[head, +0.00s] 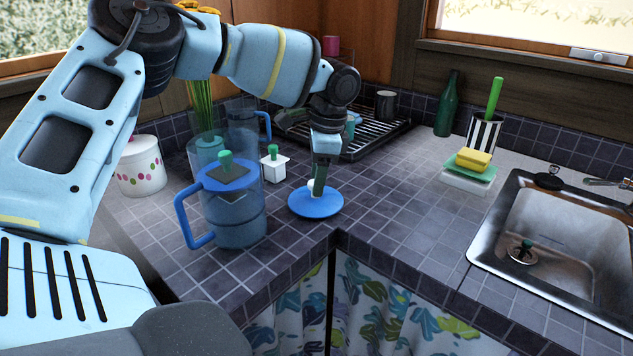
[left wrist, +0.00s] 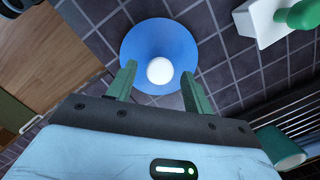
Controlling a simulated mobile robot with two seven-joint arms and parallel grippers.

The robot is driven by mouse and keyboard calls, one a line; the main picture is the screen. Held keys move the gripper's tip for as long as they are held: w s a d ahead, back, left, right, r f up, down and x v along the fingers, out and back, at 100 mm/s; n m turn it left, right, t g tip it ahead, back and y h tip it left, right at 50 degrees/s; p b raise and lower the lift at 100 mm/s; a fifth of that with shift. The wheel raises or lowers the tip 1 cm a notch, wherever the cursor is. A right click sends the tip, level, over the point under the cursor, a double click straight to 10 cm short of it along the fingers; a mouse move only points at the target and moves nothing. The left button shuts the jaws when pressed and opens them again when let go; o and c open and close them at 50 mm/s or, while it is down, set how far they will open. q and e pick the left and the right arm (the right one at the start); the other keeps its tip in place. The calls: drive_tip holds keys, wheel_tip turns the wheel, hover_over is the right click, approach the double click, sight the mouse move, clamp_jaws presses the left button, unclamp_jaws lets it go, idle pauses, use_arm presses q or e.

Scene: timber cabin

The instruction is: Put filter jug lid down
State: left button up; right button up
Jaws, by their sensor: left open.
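The filter jug lid (head: 316,204) is a round blue disc with a white knob. It lies flat on the tiled counter, right of the clear filter jug (head: 238,226) with the blue handle. The lid also shows in the left wrist view (left wrist: 159,33), its white knob between my fingers. My left gripper (head: 318,190) points down over the lid, with its green fingers open on either side of the knob (left wrist: 159,70). In the left wrist view there are gaps between the fingers (left wrist: 158,76) and the knob. My right gripper is not in view.
A small white box with a green knob (head: 273,166) stands behind the lid. A dish rack (head: 375,138) is farther back. The sink (head: 560,240) is at the right, with a sponge (head: 473,159) near it. The counter's front corner edge is close to the lid; tiles to its right are clear.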

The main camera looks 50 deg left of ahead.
sight(324, 196)
use_arm(q)
wheel_tip(324, 196, up, 10)
drive_tip(key=w+d, duration=0.1)
idle(0.5)
